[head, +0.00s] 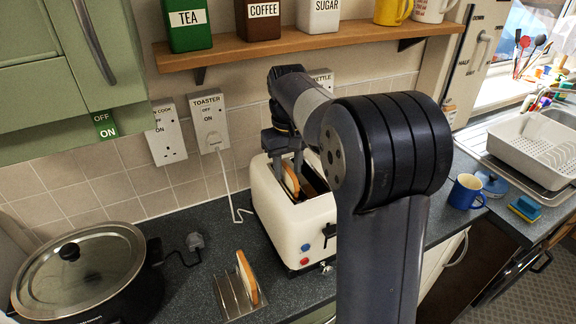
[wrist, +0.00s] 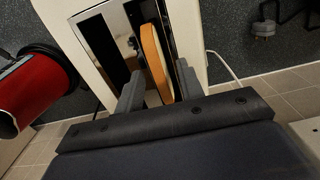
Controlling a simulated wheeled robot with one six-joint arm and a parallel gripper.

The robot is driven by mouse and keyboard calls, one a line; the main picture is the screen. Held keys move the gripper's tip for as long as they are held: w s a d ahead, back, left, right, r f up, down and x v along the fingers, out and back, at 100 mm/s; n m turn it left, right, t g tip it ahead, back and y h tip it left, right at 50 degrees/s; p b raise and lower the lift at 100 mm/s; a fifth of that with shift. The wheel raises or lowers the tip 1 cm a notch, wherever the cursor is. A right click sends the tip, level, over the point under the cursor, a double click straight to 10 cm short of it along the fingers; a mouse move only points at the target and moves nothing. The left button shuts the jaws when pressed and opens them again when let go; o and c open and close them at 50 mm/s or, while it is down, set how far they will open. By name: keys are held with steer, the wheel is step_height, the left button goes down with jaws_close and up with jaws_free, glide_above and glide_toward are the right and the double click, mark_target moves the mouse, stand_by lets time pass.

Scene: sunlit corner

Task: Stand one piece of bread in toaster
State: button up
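The cream toaster (head: 274,222) stands on the dark worktop. A slice of bread (head: 291,181) stands upright in one of its slots, partly sunk, and shows edge-on in the wrist view (wrist: 154,58). The other slot (wrist: 116,40) looks empty. My gripper (head: 286,163) is over the toaster, pointing down. In the wrist view its fingers (wrist: 160,70) are on either side of the bread, with a visible gap at each side, so it is open. Another slice of bread (head: 247,276) stands in a metal rack (head: 230,297) in front of the toaster.
A slow cooker (head: 78,270) stands at the left. A shelf with canisters (head: 300,46) runs above my arm. A white cord (head: 231,190) runs beside the toaster. A red kettle (wrist: 40,92) shows in the wrist view. A blue mug (head: 466,192) and sponge (head: 525,208) are at the right.

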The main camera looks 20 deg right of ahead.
step_height(320, 180, up, 11)
stand_by(0.5)
steer(key=shift+f, duration=0.1)
step_height(320, 180, down, 11)
steer(key=shift+r, duration=0.15)
steer(key=shift+r+p, duration=0.6)
steer(key=shift+r, duration=0.2)
steer(key=shift+r+p, duration=0.3)
steer(key=shift+r, duration=0.35)
